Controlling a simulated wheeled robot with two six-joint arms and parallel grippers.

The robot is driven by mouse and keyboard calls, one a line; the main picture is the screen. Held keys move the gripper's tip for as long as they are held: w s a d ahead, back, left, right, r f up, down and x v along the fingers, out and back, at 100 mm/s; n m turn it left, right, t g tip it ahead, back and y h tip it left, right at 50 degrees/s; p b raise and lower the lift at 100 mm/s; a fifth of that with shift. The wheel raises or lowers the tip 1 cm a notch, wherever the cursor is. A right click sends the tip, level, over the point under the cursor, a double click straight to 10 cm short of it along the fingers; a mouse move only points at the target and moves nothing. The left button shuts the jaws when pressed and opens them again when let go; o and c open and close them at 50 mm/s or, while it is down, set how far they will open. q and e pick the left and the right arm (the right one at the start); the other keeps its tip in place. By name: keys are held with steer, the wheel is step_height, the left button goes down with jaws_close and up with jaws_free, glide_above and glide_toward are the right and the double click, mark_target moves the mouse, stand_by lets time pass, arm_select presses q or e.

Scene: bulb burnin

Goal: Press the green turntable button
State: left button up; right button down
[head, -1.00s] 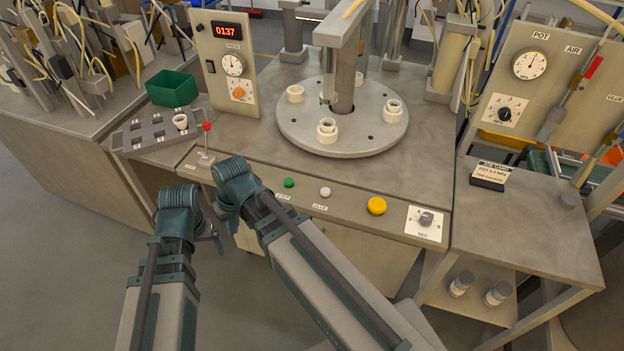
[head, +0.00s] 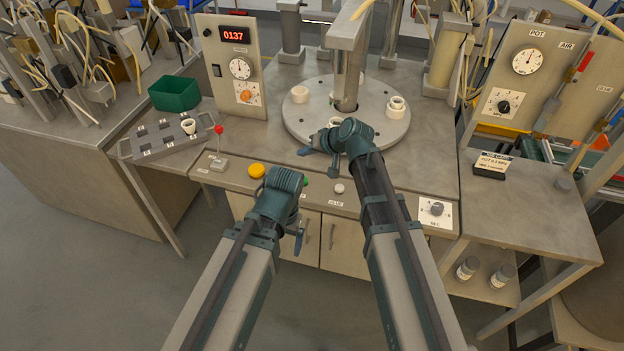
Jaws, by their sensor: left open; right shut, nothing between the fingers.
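The green button (head: 306,181) is on the front panel of the turntable bench. Only a sliver of it shows at the right edge of my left gripper (head: 287,184); the rest is hidden behind it. My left gripper is open. Its fingertips are hidden from above, so I cannot tell whether it touches the button. My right gripper (head: 317,144) is shut and empty, pointing left over the front edge of the turntable (head: 375,128).
A yellow button (head: 257,170) and a red-knobbed lever (head: 219,130) are left of my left gripper. A white button (head: 339,188) lies between my arms. A dial knob (head: 437,208) is farther right. White sockets stand on the turntable.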

mark_target(305, 182)
steer(key=shift+f, duration=0.1)
step_height(305, 182, down, 9)
steer(key=b, duration=0.9)
stand_by(1.9)
steer(key=shift+f+b, duration=0.25)
steer(key=shift+b, duration=0.05)
